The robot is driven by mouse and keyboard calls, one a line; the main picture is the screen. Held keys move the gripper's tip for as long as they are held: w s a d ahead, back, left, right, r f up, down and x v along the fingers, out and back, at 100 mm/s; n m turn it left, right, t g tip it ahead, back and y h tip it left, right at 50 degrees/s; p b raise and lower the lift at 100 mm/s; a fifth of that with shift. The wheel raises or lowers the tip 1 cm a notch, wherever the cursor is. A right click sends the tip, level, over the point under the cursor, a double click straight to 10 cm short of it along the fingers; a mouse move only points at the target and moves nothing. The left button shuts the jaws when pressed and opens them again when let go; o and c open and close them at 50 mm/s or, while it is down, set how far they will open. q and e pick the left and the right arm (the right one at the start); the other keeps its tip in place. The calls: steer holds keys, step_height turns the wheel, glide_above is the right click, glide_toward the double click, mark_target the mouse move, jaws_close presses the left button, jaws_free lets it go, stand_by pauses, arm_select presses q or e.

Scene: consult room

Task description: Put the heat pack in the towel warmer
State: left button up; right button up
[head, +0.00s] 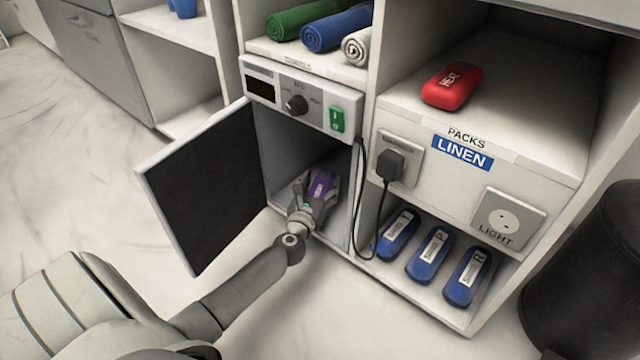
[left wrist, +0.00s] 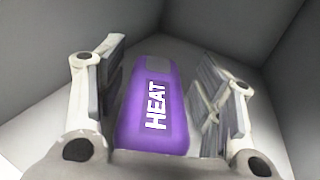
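The towel warmer (head: 318,88) is a white box with a control panel, a knob and a green switch. Its door (head: 205,190) stands open to the left. A purple pack (head: 322,185) marked HEAT lies inside it; the pack also shows in the left wrist view (left wrist: 155,112). My left gripper (head: 317,184) reaches into the warmer. Its fingers (left wrist: 160,90) stand on either side of the purple pack, open, with gaps between the pads and the pack. A red pack (head: 452,86), also marked HEAT, lies on the shelf labelled PACKS. My right gripper is not in view.
Green, blue and white rolled towels (head: 336,27) lie above the warmer. Three blue packs (head: 433,252) lie on the lower shelf at right. A black cord (head: 359,200) hangs from a plug beside the warmer opening. A dark bin (head: 590,285) stands at far right.

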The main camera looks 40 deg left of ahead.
arm_select(q)
steer(key=shift+o, duration=0.6)
steer(key=shift+s+f, duration=0.15)
steer(key=shift+f, duration=0.3)
steer(key=shift+d+r, duration=0.1)
steer(key=shift+r, duration=0.3)
steer(key=p+v, duration=0.1)
steer(key=v, duration=0.3)
steer(key=p+v, duration=0.1)
steer(key=v, duration=0.1)
steer(key=shift+s+r+p, duration=0.1)
steer(key=shift+r+p, duration=0.2)
steer(key=shift+r, duration=0.1)
steer(key=shift+s+d, duration=0.2)
steer(key=shift+s, duration=0.35)
